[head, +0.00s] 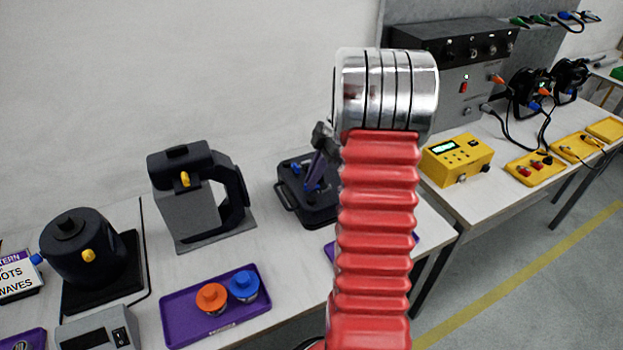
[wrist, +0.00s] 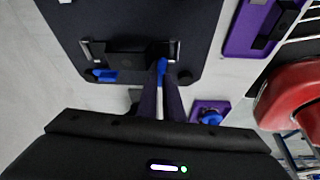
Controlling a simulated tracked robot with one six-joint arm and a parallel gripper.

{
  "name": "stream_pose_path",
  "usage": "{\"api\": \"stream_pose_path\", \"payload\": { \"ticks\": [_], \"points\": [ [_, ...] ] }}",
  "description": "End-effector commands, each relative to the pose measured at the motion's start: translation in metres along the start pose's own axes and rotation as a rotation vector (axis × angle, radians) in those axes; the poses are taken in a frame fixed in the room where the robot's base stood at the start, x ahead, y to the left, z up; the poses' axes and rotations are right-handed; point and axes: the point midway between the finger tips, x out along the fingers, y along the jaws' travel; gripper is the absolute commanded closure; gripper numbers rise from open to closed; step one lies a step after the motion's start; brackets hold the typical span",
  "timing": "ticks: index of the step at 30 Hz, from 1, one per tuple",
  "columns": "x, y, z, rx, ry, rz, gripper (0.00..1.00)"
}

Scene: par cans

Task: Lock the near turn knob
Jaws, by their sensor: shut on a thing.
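A dark flat case (head: 292,207) with blue turn knobs lies on the white table, partly behind my arm in the head view. In the wrist view the dark case (wrist: 190,25) fills the upper middle. My gripper (wrist: 161,80) reaches over its edge, its two dark fingers close together on a blue turn knob (wrist: 162,65). The knob is mostly covered by the fingertips, and its exact angle cannot be told. A second blue turn knob (wrist: 105,75) sits apart to the left, free of the fingers. In the head view my gripper (head: 311,184) points down onto the case.
A purple tray (head: 180,325) with an orange and a blue knobbed piece stands front left of the case. A grey-black device with a yellow knob (head: 185,180) stands to the left. Another purple tray (wrist: 243,40) lies beside the case. A yellow box (head: 455,160) is on the right table.

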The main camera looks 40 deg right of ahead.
Motion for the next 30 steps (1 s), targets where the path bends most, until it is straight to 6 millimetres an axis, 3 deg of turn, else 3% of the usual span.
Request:
{"api": "stream_pose_path", "payload": {
  "ticks": [9, 24, 25, 30],
  "points": [
    [0.0011, 0.0027, 0.002, -0.131, -0.004, -0.053, 1.0],
    [0.001, 0.0034, 0.0025, -0.155, -0.006, -0.06, 1.0],
    [0.001, 0.0034, 0.0025, -0.155, -0.006, -0.06, 0.92],
    [0.0011, 0.0026, 0.0021, -0.154, -0.005, -0.062, 0.8]
  ]
}}
